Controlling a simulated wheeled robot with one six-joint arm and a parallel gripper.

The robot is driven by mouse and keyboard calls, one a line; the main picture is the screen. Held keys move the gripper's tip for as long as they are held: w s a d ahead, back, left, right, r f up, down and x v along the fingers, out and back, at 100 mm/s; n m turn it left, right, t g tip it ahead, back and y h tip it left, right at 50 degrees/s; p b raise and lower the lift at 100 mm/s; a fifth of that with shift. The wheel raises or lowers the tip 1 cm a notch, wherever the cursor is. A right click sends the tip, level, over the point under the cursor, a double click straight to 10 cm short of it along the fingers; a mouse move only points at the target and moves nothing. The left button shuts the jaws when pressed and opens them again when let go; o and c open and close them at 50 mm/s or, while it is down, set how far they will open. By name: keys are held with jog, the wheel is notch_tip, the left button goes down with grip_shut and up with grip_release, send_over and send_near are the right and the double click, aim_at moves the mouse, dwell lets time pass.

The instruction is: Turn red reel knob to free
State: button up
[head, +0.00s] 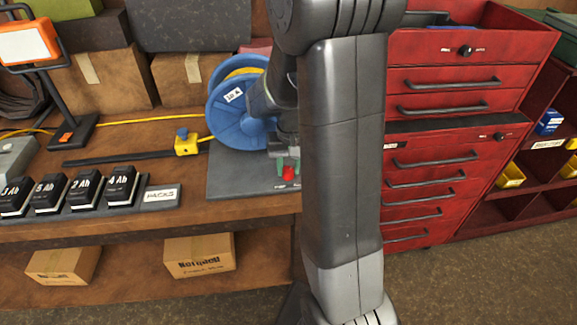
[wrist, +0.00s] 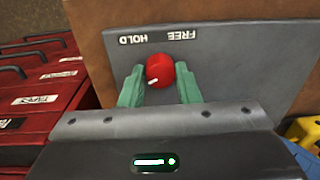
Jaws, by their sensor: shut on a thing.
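The red reel knob (wrist: 160,69) sits on a grey plate below the printed words HOLD (wrist: 137,39) and FREE (wrist: 182,36), which appear upside down in the wrist view. A white mark shows on the lower left of the knob. My gripper (wrist: 160,88) has its green fingers shut on the knob, one on each side. In the head view the knob (head: 288,173) shows below the green fingertips of my gripper (head: 287,165), beside the blue reel (head: 229,108). My arm hides part of the reel.
The grey base plate (head: 235,178) lies on the wooden bench. A yellow block (head: 187,146) on a dark strip and a row of black battery packs (head: 85,187) lie to the left. Red drawer cabinets (head: 450,150) stand to the right.

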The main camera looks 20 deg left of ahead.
aim_at(289, 167)
jog(key=n, duration=0.6)
jog(key=shift+w, duration=0.1)
jog(key=n, duration=0.6)
jog(key=shift+a+n+h, duration=0.1)
jog(key=shift+n+h, duration=0.2)
dwell(0.3)
jog(key=o, duration=1)
jog(key=shift+b, duration=0.3)
jog(key=shift+c, duration=0.2)
notch_tip(289, 167, up, 14)
jog(key=shift+w, duration=0.3)
jog(key=shift+f, duration=0.1)
